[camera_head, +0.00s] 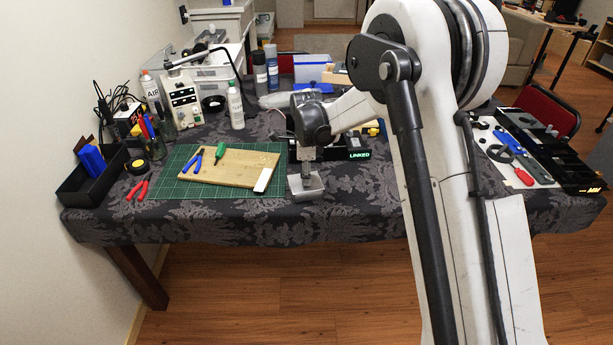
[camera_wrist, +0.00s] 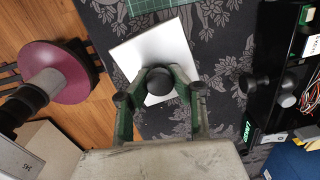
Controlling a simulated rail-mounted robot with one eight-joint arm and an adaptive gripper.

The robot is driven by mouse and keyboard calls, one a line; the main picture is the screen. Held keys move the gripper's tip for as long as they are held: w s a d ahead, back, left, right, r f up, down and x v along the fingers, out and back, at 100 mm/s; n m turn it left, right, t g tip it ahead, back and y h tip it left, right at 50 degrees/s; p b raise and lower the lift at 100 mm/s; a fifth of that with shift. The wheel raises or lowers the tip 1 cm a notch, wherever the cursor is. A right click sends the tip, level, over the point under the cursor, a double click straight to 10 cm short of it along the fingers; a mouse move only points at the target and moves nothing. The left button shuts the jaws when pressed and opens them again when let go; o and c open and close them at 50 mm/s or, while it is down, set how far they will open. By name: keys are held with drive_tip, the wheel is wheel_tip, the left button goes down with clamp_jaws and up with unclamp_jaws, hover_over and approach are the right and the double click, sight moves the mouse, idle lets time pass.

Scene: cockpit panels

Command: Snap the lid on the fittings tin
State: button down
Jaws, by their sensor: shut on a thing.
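My gripper (camera_head: 306,172) points down at the front edge of the cloth-covered table, right of the green mat. In the wrist view my gripper (camera_wrist: 160,88) has its green fingers on both sides of a round black knob (camera_wrist: 159,80), shut on it. The knob stands in the middle of a pale square lid (camera_wrist: 140,54). In the head view a silvery, square-edged piece (camera_head: 305,190) shows directly under my gripper. I cannot make out the tin apart from the lid, nor whether the lid is seated on it.
A black unit with a lit LINKED sign (camera_head: 359,155) stands close behind and right of my gripper. A wooden board (camera_head: 235,168) with pliers and a white bar lies on the green cutting mat (camera_head: 180,189) to the left. A maroon round seat (camera_wrist: 72,72) is beyond the table edge.

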drive_tip(key=c, duration=1)
unclamp_jaws()
drive_tip(key=shift+r, duration=0.1)
drive_tip(key=shift+r+p, duration=1.45)
drive_tip(key=shift+r, duration=2)
drive_tip(key=shift+c, duration=0.2)
clamp_jaws()
drive_tip(key=shift+f, duration=0.25)
